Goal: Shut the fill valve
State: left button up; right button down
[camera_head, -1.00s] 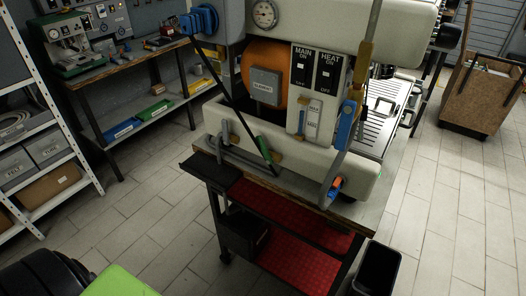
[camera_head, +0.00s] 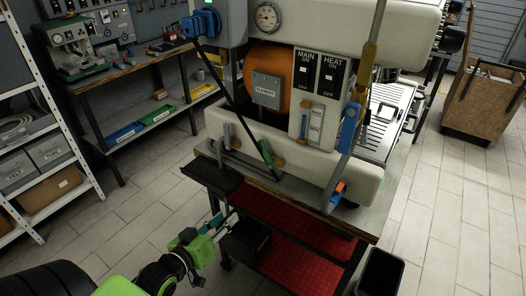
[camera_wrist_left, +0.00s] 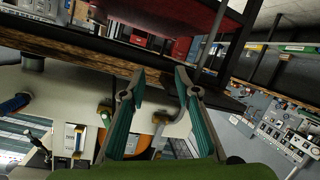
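The boiler machine (camera_head: 225,125) stands on a cart. No label marks the fill valve, so I cannot tell which handle it is. Candidates are a green handle (camera_head: 265,152) on a dark rod at the lower front, a blue lever (camera_head: 347,128) on the right pipe, and a small orange-and-blue fitting (camera_head: 338,191) at the lower right corner. My left gripper (camera_head: 233,219) is low in front of the cart, below and left of these handles, touching none. The left wrist view shows its teal fingers (camera_wrist_left: 159,78) apart and empty. My right gripper is not in view.
The cart has red shelves (camera_head: 300,262) and a black box (camera_head: 245,240) below. A black bin (camera_head: 380,272) stands at front right. A white shelf rack (camera_head: 50,120) and a workbench (camera_head: 120,68) are at left. The tiled floor between is clear.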

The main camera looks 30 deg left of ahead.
aim_at(263, 151)
pick_arm(q)
jog(key=d+r+t+h, duration=0.2)
jog(key=d+r+t, duration=0.15)
jog(key=r, duration=1.55)
jog(key=w+p, duration=0.1)
jog(key=w, duration=0.3)
jog(key=w+d+p, duration=0.1)
jog(key=w, duration=0.4)
jog(key=w+d+p, duration=0.1)
jog(key=w, duration=0.3)
jog(key=shift+w+f, duration=0.15)
jog(key=shift+f, duration=0.1)
grip_shut()
